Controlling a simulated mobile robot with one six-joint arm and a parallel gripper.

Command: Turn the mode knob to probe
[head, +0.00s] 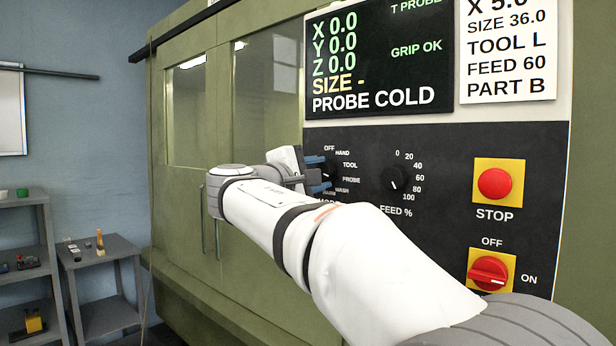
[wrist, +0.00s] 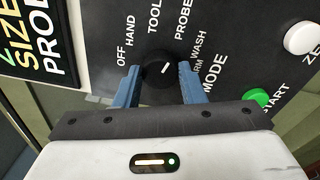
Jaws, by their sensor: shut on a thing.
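The mode knob (wrist: 156,72) is a round black dial on the dark panel, seen in the wrist view between my blue fingers. Its short white mark slants to the upper right, on the side of the PROBE and WARM WASH labels; I cannot tell exactly which setting it meets. OFF, HAND and TOOL lie round its left and top. My gripper (wrist: 155,88) is shut on the knob, one finger at each side. In the head view my gripper (head: 318,175) reaches the panel from the left and partly hides the knob.
The feed dial (head: 395,179) is just right of the mode knob. A red stop button (head: 495,184) and a red rotary switch (head: 488,272) sit farther right. The wrist view shows a green start button (wrist: 257,98) and a white button (wrist: 301,40). A screen (head: 380,65) reads PROBE COLD.

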